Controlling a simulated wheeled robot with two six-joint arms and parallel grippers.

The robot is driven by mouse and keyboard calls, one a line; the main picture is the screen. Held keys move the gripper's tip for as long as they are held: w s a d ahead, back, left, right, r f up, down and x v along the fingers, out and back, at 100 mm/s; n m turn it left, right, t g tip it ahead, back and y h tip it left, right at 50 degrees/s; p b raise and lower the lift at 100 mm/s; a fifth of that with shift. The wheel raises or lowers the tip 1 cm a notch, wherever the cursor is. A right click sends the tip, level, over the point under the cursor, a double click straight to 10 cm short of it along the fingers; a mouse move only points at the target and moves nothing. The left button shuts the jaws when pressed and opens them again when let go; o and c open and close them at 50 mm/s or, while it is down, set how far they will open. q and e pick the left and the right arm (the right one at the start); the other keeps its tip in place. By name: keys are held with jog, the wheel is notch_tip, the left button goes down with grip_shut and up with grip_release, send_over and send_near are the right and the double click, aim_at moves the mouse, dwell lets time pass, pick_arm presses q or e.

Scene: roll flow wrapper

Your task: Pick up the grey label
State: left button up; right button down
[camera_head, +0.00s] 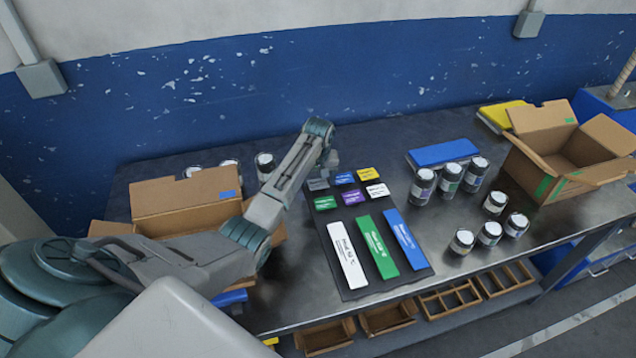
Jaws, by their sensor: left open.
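The small grey label (318,184) lies flat at the far left corner of the dark mat (388,283), in the back row of small labels. A blue label (345,178) and a yellow label (368,174) lie to its right. Green (325,203), purple (352,197) and white (377,190) labels lie in the row in front. My left gripper (329,161) is above and just behind the grey label, open and empty. Its fingers look small and partly hidden by the wrist. My right gripper is out of view.
White (347,254), green (377,247) and blue (405,239) strips lie on the mat's near part. Open cardboard boxes stand at the left (187,204) and right (545,130). A blue pad (443,153) lies behind the jars.

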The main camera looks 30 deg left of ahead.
pick_arm(q)
jog(key=shift+f, duration=0.25)
dwell(0.6)
jog(key=c, duration=0.7)
jog(key=shift+c, duration=0.3)
